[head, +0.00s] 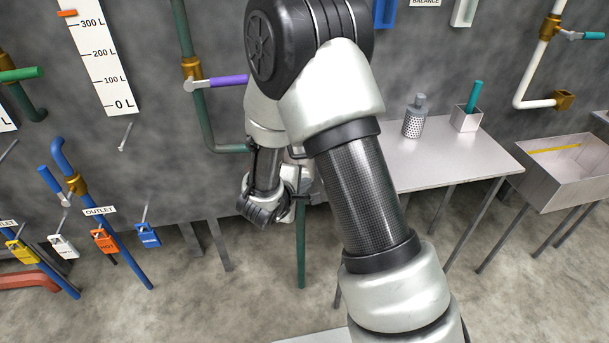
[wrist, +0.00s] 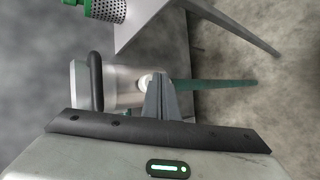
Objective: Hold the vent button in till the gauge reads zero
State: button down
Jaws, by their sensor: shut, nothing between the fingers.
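In the wrist view my gripper (wrist: 158,77) is shut and empty, its fingers together in a narrow grey wedge. A small pale round knob (wrist: 145,80), which may be the vent button, shows at the left of the fingertips. I cannot tell whether they touch it. Behind it is a pale metal body (wrist: 122,88) with a black bar in front. In the head view my arm hides this place and my fingertips. I cannot make out a pressure gauge dial in either view.
A grey table (head: 440,150) at right bears a perforated canister (head: 415,118) and a small box (head: 466,119). A metal trough (head: 565,175) stands farther right. Blue outlet pipes with padlocks (head: 148,235) are at left. A purple-handled valve (head: 228,81) is beside my arm.

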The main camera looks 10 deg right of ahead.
jog(key=shift+w+p, duration=0.4)
jog(key=shift+w, duration=0.1)
dwell(0.9)
jog(key=shift+s, duration=0.1)
jog(key=shift+s+p, duration=0.35)
jog(key=shift+s, duration=0.5)
jog(key=shift+s+p, duration=0.45)
jog(key=shift+s, duration=2.05)
